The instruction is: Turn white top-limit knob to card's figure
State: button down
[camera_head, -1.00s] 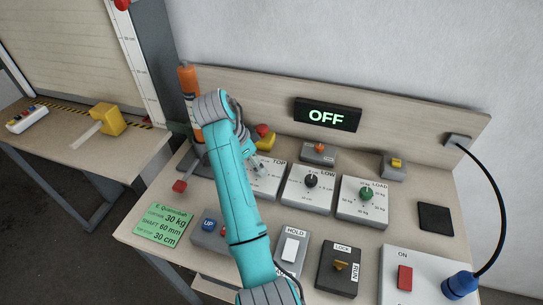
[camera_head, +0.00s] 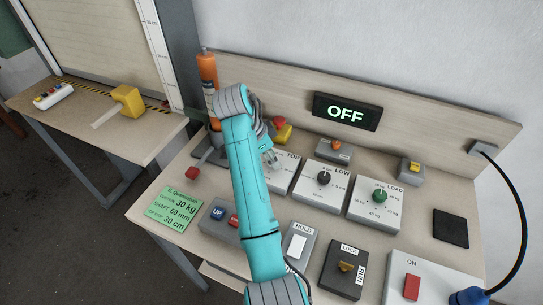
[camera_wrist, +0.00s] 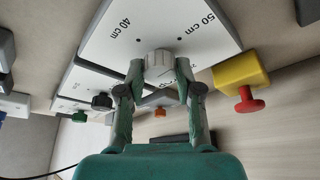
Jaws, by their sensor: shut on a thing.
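The white top-limit knob (camera_wrist: 158,64) sits on the white-faced box marked TOP (camera_head: 286,180). The wrist view shows its dial plate (camera_wrist: 110,22) with 40 cm and 50 cm marks. My gripper (camera_wrist: 160,72) is shut on the knob, with one finger on either side. The knob's pointer direction cannot be made out. In the head view my gripper (camera_head: 269,157) is at the TOP box, and my arm partly hides it. The green card (camera_head: 174,208) lies at the left of the bench and reads 30 kg, 60 mm and top stop 30 cm.
The LOW box (camera_head: 325,186) and LOAD box (camera_head: 376,203) stand right of TOP. A yellow block with a red button (camera_wrist: 242,80) is close beside my gripper. An orange cylinder (camera_head: 208,80) stands behind my arm. The display (camera_head: 346,112) reads OFF.

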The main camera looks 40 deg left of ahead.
jog(key=n, duration=0.2)
jog(key=n+y, duration=0.1)
jog(key=n, duration=0.1)
jog(key=shift+t+y, duration=0.3)
jog(key=n+y, duration=0.1)
jog(key=n, duration=0.3)
jog(key=shift+d+n+y, duration=0.15)
jog(key=shift+n+y, duration=0.15)
jog(key=shift+y, duration=0.1)
jog(key=n, duration=0.2)
jog(key=n+y, duration=0.1)
jog(key=n, duration=0.1)
jog(key=shift+r+g+y, duration=0.1)
jog(key=shift+g+y, duration=0.2)
jog(key=shift+g, duration=0.1)
jog(key=n+g+y, duration=0.1)
jog(key=n, duration=0.3)
jog(key=shift+d, duration=0.15)
jog(key=n+g, duration=0.1)
jog(key=n, duration=0.2)
jog(key=n+g+y, duration=0.1)
jog(key=n, duration=0.2)
jog(key=shift+w, duration=0.2)
jog(key=n+g, duration=0.1)
jog(key=n, duration=0.2)
jog(key=n+g, duration=0.1)
jog(key=n, duration=0.2)
jog(key=shift+w+n+g, duration=0.1)
jog(key=shift+n+g, duration=0.3)
jog(key=shift+h, duration=0.3)
